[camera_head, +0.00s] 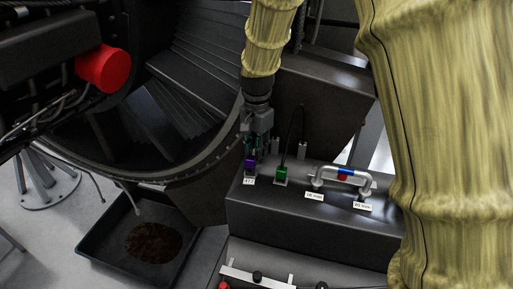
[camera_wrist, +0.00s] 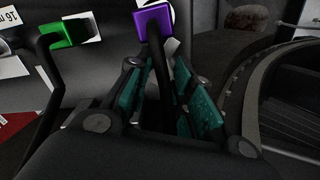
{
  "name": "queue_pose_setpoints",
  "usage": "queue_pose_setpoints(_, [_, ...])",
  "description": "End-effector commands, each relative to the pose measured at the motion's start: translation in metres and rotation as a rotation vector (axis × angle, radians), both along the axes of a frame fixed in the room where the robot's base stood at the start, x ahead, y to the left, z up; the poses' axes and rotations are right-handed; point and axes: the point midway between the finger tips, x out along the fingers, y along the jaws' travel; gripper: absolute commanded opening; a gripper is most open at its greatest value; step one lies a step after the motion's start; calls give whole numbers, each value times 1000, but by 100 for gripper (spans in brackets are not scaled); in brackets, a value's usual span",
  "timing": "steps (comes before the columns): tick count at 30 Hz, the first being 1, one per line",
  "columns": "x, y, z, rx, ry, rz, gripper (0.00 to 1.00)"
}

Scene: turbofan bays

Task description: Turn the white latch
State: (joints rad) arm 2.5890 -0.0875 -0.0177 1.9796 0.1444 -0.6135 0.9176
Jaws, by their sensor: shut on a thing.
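My gripper (camera_head: 251,147) points down over the purple connector (camera_head: 250,164) at the left end of the dark block. In the wrist view its teal finger pads (camera_wrist: 165,100) close on the black stem (camera_wrist: 162,65) of the purple connector (camera_wrist: 154,23). The fingers hide part of the stem. I cannot single out a white latch with certainty. A pale bent pipe with blue and red parts (camera_head: 343,175) stands on the right of the block, apart from my gripper. A white bar (camera_head: 258,278) lies at the bottom of the head view.
A green connector (camera_head: 281,174) with a black cable stands just right of the purple one, and also shows in the wrist view (camera_wrist: 62,34). The dark block (camera_head: 300,220) has a bare front. A black tray (camera_head: 106,243) with a brown patch lies on the floor. A red cylinder (camera_head: 101,68) juts out upper left.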

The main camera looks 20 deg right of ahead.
Motion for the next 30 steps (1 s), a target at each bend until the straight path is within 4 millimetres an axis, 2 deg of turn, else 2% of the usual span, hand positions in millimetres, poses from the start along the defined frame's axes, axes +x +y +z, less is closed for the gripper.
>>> queue_pose_setpoints(11, [0,1,0,1,0,68,0])
queue_pose_setpoints(30, [0,2,-1,3,2,529,0])
